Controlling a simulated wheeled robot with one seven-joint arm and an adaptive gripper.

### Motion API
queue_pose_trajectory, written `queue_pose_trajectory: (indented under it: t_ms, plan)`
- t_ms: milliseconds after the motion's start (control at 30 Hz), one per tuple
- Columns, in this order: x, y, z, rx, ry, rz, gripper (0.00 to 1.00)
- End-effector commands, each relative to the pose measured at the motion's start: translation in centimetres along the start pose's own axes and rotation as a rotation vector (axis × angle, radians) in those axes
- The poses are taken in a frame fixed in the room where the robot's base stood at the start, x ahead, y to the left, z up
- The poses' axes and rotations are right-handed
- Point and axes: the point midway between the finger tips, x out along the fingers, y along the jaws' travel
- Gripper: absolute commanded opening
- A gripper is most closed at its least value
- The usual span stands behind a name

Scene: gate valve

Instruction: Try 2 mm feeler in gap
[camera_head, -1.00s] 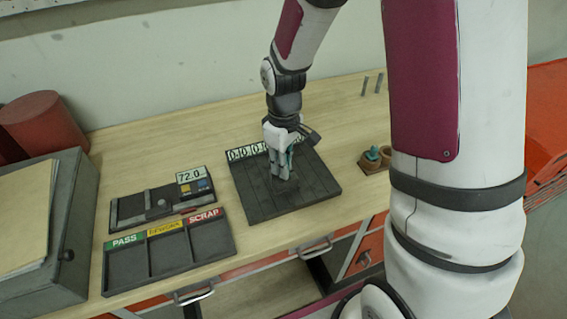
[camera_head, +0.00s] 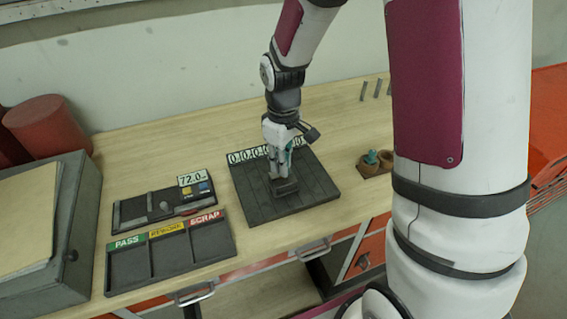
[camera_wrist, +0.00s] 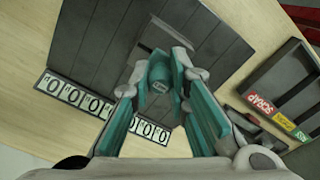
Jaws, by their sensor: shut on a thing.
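My gripper (camera_head: 280,174) points down over the dark slatted board (camera_head: 318,187), which has a row of white digit plates along its back edge. No gap can be made out clearly.
A dark gauge unit reading 72.0 (camera_head: 192,179) lies left of the board. A tray marked PASS, REWORK and SCRAP (camera_head: 128,241) lies in front of it. A grey cabinet (camera_head: 68,220) stands far left. Bare bench lies behind the board.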

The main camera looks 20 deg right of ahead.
Motion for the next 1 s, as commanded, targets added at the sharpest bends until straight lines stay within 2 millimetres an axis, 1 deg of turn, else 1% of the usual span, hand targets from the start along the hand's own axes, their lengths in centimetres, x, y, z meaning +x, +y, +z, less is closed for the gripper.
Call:
queue_pose_trajectory:
  t_ms: [867, 1000]
  plan:
    - [-2.3, 0.0, 0.0, 0.0, 0.001, 0.0, 0.0]
    - [-3.2, 0.0, 0.0, 0.0, 0.002, 0.001, 0.0]
